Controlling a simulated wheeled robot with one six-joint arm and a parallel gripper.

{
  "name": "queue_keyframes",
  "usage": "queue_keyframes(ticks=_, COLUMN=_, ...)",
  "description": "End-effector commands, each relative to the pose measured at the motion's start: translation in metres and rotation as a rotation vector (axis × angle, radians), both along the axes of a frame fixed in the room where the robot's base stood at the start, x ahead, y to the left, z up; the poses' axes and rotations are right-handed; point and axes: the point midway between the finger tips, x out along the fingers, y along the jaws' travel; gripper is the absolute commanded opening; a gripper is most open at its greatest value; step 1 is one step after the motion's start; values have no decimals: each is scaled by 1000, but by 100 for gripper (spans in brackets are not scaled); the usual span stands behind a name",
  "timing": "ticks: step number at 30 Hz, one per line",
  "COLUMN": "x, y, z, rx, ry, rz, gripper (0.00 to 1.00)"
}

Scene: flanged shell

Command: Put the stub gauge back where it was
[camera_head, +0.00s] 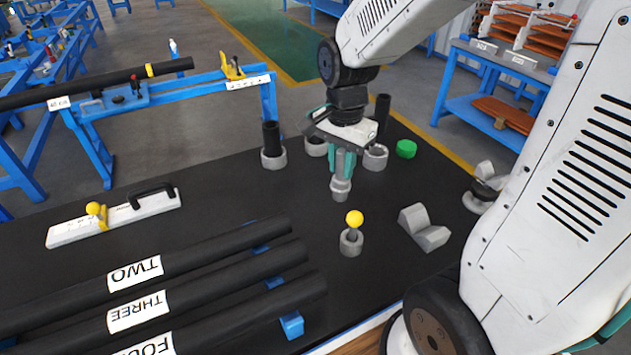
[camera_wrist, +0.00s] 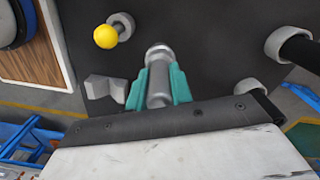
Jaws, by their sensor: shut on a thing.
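The stub gauge (camera_head: 340,187) is a grey stepped cylinder with a wider collar, held roughly upright. My gripper (camera_head: 343,165) is shut on it, with teal fingers on both sides. The wrist view shows the stub gauge (camera_wrist: 158,80) between the fingers (camera_wrist: 160,88). I cannot tell whether its lower end touches the dark table. Three grey ring holders stand beyond it: the left one (camera_head: 273,161) holds a black rod, the middle one (camera_head: 315,148) is partly hidden by my gripper, and the right one (camera_head: 376,160) has a black rod rising behind the gripper.
A yellow-ball gauge (camera_head: 354,219) stands in a grey ring (camera_head: 351,243) near the front. A grey V-block (camera_head: 424,228) lies to its right. A green disc (camera_head: 406,149) lies at the back right. Black pipes (camera_head: 215,280) and a white bar with a handle (camera_head: 115,218) occupy the left.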

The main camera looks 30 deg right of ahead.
Motion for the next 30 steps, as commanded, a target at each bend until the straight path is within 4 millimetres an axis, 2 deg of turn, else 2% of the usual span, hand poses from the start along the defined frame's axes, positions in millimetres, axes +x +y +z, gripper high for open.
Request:
queue_keyframes(ticks=4, x=-18, y=1, z=-19, rx=0, ry=6, rz=-12, gripper=0)
queue_keyframes(ticks=8, x=-7, y=0, z=-22, rx=-2, ry=-17, rz=-22, gripper=0)
queue_keyframes(ticks=11, x=13, y=-2, z=-24, rx=-1, ry=-20, rz=-25, gripper=0)
queue_keyframes(ticks=24, x=121, y=-12, z=-34, rx=-1, ry=-20, rz=-23, gripper=0)
queue_keyframes(ticks=30, x=144, y=-14, z=-36, rx=-2, ry=-19, rz=-23, gripper=0)
